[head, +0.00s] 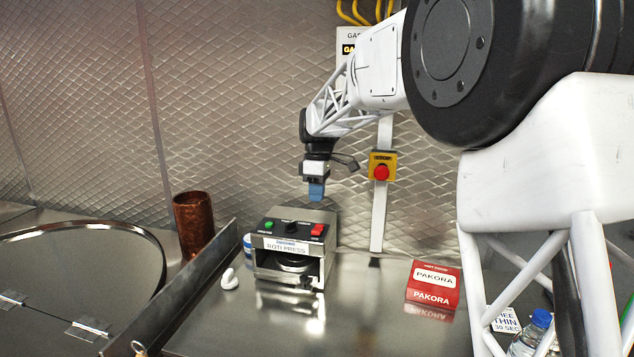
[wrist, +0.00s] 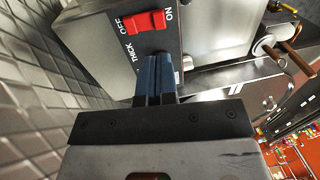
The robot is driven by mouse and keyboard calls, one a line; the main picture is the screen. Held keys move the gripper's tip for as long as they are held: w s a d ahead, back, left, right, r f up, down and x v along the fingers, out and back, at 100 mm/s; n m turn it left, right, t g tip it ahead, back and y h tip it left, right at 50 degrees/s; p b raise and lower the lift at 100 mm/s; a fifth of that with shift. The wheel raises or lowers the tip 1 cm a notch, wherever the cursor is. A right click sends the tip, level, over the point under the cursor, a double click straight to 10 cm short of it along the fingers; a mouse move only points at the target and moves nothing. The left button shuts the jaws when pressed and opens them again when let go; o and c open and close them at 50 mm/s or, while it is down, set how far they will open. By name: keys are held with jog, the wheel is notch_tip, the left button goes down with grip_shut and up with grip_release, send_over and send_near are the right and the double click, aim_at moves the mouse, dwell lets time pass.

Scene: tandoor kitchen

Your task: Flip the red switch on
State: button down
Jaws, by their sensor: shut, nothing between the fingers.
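The red switch (head: 317,230) is on the sloping top panel of the roti press (head: 287,246), at the panel's right end. In the wrist view the red switch (wrist: 145,21) is a rocker between the printed words OFF and ON; I cannot tell which side is pressed. My gripper (head: 316,198) points down above the press, over the switch end. In the wrist view its blue fingers (wrist: 158,57) are shut together and empty.
A black knob (head: 291,227) and a green button (head: 269,225) share the panel. A red pakora box (head: 433,285) stands to the right, a copper-brown cup (head: 193,225) to the left. A yellow emergency-stop box (head: 383,165) is on the wall behind. The steel counter in front is clear.

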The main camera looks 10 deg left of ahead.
aim_at(316, 230)
jog(key=f, duration=0.5)
jog(key=s+f, duration=0.1)
jog(key=f, duration=0.2)
jog(key=shift+s+f, duration=0.1)
jog(key=shift+f, duration=0.1)
jog(key=shift+s+f+t, duration=0.1)
jog(key=shift+f+t, duration=0.1)
jog(key=shift+t, duration=0.1)
jog(key=shift+w+r, duration=0.1)
jog(key=shift+w, duration=0.1)
dwell(0.3)
jog(key=shift+w+r, duration=0.25)
jog(key=shift+w, duration=0.3)
jog(key=shift+r, duration=0.15)
notch_tip(316, 230, up, 14)
jog(key=s, duration=0.2)
jog(key=shift+f, duration=0.2)
dwell(0.6)
